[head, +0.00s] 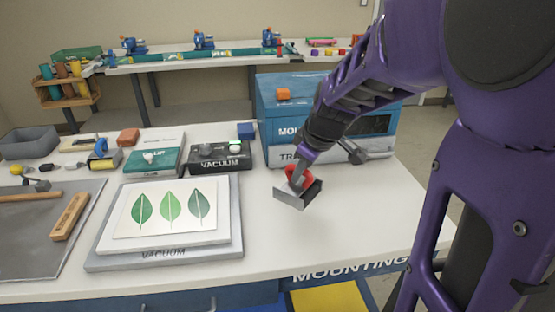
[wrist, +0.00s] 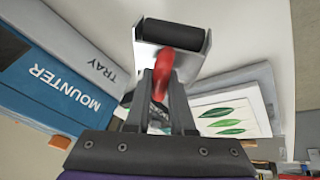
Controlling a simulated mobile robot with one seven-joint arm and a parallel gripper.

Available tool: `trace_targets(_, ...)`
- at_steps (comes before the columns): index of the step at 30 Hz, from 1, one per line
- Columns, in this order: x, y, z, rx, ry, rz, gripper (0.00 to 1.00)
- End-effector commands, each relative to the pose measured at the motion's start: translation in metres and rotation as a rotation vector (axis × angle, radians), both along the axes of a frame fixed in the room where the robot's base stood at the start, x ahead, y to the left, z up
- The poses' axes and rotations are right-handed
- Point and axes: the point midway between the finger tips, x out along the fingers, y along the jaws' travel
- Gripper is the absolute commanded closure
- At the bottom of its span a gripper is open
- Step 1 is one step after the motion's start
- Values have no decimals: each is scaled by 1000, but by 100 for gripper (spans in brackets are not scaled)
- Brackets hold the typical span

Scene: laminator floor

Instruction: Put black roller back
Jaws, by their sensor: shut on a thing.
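The black roller (wrist: 172,37) has a dark cylinder in a pale metal frame and a red handle. In the head view its metal frame (head: 297,196) and a bit of red show below my gripper (head: 300,165); the black cylinder is hidden there. In the wrist view my gripper (wrist: 163,82) is shut on the red handle, with the cylinder beyond the fingertips. The roller appears held over the white table, in front of the blue mounter (head: 345,117). I cannot tell whether it touches the table.
The vacuum board (head: 165,245) with a leaf print (head: 170,208) lies left of my gripper. Behind it are a black vacuum box (head: 220,157) and a green box (head: 152,161). The table right of my gripper is clear.

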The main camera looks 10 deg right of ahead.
Motion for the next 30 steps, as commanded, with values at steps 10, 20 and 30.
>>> trace_targets(10,0,0,-49,1,-1,0,100)
trace_targets(20,1,0,-51,0,-3,1,100)
trace_targets(30,0,0,-64,0,1,0,100)
